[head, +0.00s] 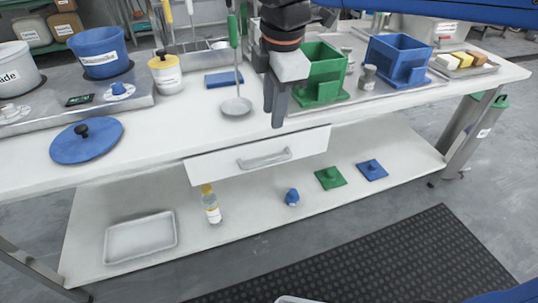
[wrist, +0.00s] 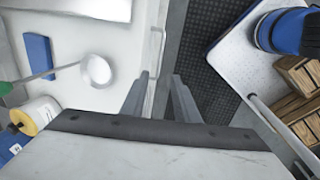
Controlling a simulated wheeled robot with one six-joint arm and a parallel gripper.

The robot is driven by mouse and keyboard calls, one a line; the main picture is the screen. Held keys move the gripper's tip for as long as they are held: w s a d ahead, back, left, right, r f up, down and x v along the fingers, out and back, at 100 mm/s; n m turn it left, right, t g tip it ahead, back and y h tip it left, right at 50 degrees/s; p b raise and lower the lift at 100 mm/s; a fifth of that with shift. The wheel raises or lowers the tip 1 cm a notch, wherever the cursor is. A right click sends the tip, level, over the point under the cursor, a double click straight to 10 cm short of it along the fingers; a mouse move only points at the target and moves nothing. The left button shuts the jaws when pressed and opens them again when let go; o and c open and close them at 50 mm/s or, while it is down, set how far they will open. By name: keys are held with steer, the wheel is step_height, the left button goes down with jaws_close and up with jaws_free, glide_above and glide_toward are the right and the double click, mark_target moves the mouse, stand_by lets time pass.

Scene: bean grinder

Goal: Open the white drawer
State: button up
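The white drawer (head: 225,163) sits under the front edge of the white table, with its front face flush or nearly flush below the tabletop. Its pale bar handle (head: 265,159) runs across the front. My gripper (head: 274,118) points down over the table's front edge, above the handle and apart from it. In the wrist view my gripper (wrist: 160,80) shows two grey fingers with a gap and nothing between them. The handle (wrist: 155,55) shows there as a thin pale bar just beyond the fingertips.
A ladle (head: 236,106) lies left of my gripper. Green (head: 322,75) and blue (head: 398,62) grinder boxes stand to the right. A blue lid (head: 86,142) is at the left. A bottle (head: 211,206) and a blue knob piece (head: 291,197) are on the shelf below.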

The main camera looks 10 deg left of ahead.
mark_target(269, 163)
steer(key=w+f, duration=0.1)
steer(key=f, duration=0.4)
steer(key=a+f, duration=0.1)
steer(key=f, duration=0.5)
steer(key=w+f, duration=0.1)
steer(key=f, duration=0.4)
steer(key=shift+w+a+f, duration=0.3)
steer(key=shift+w, duration=0.05)
jaws_close()
